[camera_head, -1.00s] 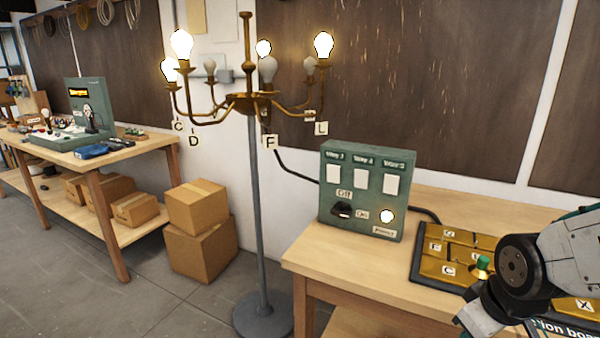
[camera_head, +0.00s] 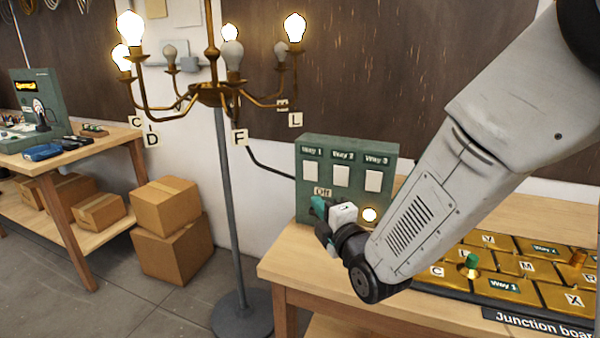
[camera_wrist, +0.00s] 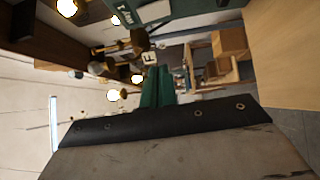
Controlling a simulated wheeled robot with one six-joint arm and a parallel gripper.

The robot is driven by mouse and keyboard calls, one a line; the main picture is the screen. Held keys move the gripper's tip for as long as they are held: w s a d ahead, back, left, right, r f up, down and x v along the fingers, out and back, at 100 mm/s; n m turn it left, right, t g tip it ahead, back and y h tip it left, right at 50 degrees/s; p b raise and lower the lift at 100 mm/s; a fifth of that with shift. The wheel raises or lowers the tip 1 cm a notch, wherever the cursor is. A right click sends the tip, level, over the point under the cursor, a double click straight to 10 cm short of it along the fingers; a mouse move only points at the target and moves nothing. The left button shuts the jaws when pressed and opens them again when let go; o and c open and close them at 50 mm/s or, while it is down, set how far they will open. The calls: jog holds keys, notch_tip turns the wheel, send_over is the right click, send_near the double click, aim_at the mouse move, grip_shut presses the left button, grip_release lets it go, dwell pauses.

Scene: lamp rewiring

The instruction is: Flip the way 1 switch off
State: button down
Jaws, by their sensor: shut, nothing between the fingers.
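The green switch box (camera_head: 388,155) stands on the wooden bench. Its labels read Way 1, Way 2 and Way 3, each above a white plate. The way 1 plate (camera_head: 310,171) is at the left of the row. My gripper (camera_head: 318,207) is shut and empty, in front of the box's lower left part. It hides the black rotary switch there. A round lamp (camera_head: 369,215) glows at the lower right of the box. In the wrist view the green fingers (camera_wrist: 157,85) are together, and part of the box (camera_wrist: 195,8) shows at the top.
A brass chandelier (camera_head: 212,95) on a grey stand has some bulbs lit and others dark. The junction board (camera_head: 525,268) with brass tiles lies to the right, under my arm. Cardboard boxes (camera_head: 170,250) and a second bench (camera_head: 75,172) are at the left.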

jog(key=shift+w+d+r, duration=0.2)
jog(key=shift+d+r, duration=0.15)
jog(key=shift+d, duration=0.35)
jog(key=shift+w+a, duration=0.1)
send_near(305, 166)
jog(key=w+a, duration=0.2)
jog(key=a, duration=0.2)
jog(key=shift+w+d+r, duration=0.1)
jog(key=shift+w+d, duration=0.25)
jog(key=shift+w, duration=0.5)
jog(key=shift+w+d+r, duration=0.1)
jog(key=shift+w+d, duration=0.2)
jog(key=shift+w, duration=0.55)
